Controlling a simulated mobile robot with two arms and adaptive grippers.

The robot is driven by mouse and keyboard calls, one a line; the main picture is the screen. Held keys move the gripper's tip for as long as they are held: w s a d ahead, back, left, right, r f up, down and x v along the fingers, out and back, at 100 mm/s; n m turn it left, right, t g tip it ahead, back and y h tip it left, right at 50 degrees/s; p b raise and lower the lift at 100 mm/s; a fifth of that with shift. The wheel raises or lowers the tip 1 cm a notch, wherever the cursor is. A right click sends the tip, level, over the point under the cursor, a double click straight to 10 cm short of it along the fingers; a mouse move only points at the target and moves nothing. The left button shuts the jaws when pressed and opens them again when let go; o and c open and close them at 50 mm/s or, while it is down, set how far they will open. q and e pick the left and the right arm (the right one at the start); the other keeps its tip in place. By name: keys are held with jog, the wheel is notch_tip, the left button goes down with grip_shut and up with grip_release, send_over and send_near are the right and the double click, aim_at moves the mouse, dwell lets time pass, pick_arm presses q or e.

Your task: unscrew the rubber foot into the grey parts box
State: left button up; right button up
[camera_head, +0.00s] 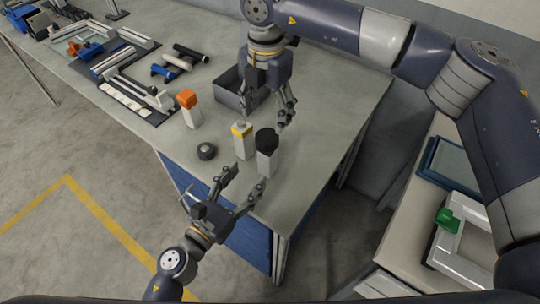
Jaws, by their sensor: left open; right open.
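A low black round piece (206,152) lies on the table. I cannot tell for sure which black piece is the rubber foot. The grey parts box (228,99) stands behind the posts, partly hidden by my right gripper. My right gripper (283,118) is open, pointing down just above and behind the black top. My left gripper (243,184) is open and empty at the table's front edge.
White-framed parts and trays (125,98) fill the left of the table, with blue, white and black rollers (178,63) beside them. A second table at right holds a green block (447,219) and a white frame. The table right of the posts is clear.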

aim_at(263, 156)
pick_arm(q)
jog(key=x, duration=1)
jog(key=shift+w+d, duration=0.15)
jog(key=shift+w, duration=0.15)
grip_shut()
